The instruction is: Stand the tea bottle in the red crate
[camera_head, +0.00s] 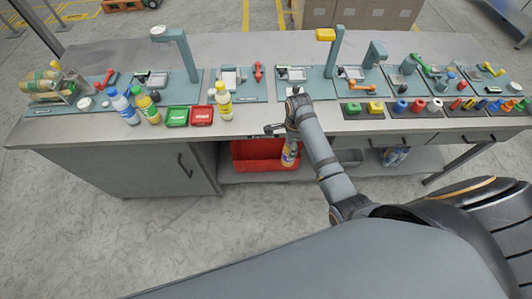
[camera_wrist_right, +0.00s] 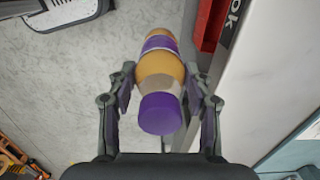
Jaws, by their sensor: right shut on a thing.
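The tea bottle (camera_head: 289,155), amber with a purple label and purple cap, hangs below my right gripper (camera_head: 289,139) at the front edge of the bench. In the right wrist view the bottle (camera_wrist_right: 160,75) sits between the two fingers of the right gripper (camera_wrist_right: 160,85), which is shut on it with the cap towards the camera. The red crate (camera_head: 246,152) stands on the low shelf under the bench, behind and left of the bottle. The bottle hides part of the crate, and its inside is hard to make out. My left gripper is not in view.
The bench top (camera_head: 240,140) overhangs the crate. Several bottles, a green tray (camera_head: 177,117) and a red tray (camera_head: 202,116) stand on top. The floor in front is clear.

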